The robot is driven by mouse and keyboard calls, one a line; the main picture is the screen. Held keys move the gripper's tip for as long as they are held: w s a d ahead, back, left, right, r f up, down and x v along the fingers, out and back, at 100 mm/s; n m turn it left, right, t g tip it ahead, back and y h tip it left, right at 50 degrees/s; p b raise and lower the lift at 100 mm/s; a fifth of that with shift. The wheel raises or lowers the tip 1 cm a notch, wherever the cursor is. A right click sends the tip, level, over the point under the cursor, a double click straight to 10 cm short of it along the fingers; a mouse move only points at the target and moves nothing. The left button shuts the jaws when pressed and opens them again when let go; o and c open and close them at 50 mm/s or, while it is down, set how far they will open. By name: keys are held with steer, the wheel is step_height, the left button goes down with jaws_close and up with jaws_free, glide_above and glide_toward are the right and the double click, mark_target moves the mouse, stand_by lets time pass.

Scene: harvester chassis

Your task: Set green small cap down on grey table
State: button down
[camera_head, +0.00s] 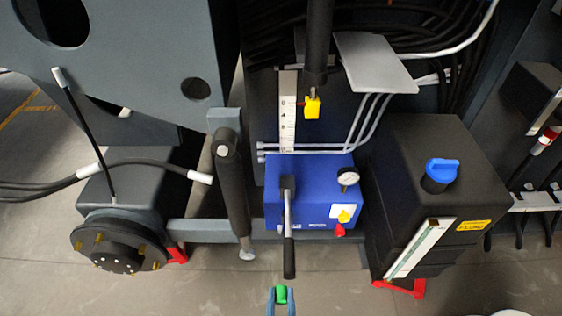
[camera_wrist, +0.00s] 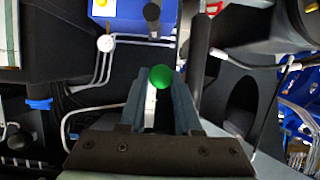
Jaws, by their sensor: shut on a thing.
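My gripper (camera_head: 281,299) shows at the bottom middle of the head view. It is shut on the green small cap (camera_head: 281,294), which sits between the fingertips. In the wrist view the cap (camera_wrist: 161,76) is a round green shape between the two grey fingers of my gripper (camera_wrist: 160,84). The cap is held in the air, in front of the blue box with the black lever. No grey table can be made out for certain in either view.
A blue box (camera_head: 308,208) with a gauge and a black lever (camera_head: 289,240) stands just beyond my gripper. A black tank (camera_head: 425,160) with a blue cap (camera_head: 441,170) is at right. A wheel hub (camera_head: 118,243) is at left. Bare floor (camera_head: 190,290) lies in front.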

mark_target(283, 300)
step_height(283, 300, up, 4)
steer(key=shift+f+p, duration=0.15)
steer(key=shift+p, duration=0.95)
steer(key=shift+d+f, duration=0.1)
steer(key=shift+d, duration=0.05)
